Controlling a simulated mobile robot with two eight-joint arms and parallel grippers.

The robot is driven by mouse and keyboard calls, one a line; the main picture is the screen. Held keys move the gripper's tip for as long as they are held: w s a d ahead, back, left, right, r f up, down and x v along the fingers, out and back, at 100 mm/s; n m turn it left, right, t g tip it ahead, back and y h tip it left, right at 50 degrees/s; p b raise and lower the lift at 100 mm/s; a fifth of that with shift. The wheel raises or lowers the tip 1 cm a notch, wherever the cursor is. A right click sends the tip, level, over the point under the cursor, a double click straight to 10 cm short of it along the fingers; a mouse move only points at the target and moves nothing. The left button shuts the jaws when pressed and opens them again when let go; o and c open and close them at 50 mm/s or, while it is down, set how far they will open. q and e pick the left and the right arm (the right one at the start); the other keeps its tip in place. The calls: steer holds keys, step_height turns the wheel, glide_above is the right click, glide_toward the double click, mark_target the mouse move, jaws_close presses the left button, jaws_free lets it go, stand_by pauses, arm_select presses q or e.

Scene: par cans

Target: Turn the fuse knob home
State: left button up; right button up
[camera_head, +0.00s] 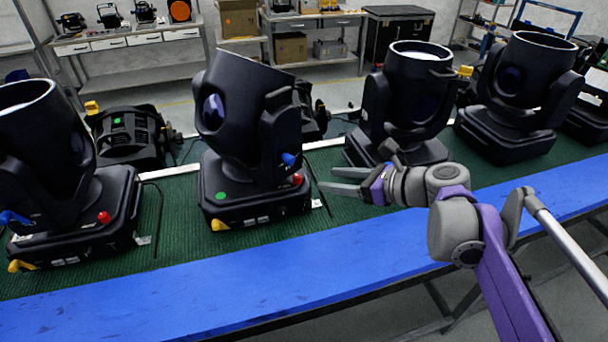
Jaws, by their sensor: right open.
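A black stage light (244,120) with a green dot on its base stands on the green mat near the middle. A red knob (297,180) sits at the right of its base, with a blue knob (289,159) above it and a yellow knob (218,225) at the front left. I cannot tell for sure which one is the fuse knob. My right gripper (328,180) is open and empty, to the right of the red knob, with its fingers pointing left toward it and apart from it. My left gripper is not in view.
Another light (75,195) with a red knob (104,217) stands at left. More lights, including one behind my gripper (405,105) and one farther right (515,95), line the green mat (170,240). The blue table edge (230,290) in front is clear.

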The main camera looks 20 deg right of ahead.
mark_target(298, 176)
steer(key=x, duration=0.9)
jaws_close()
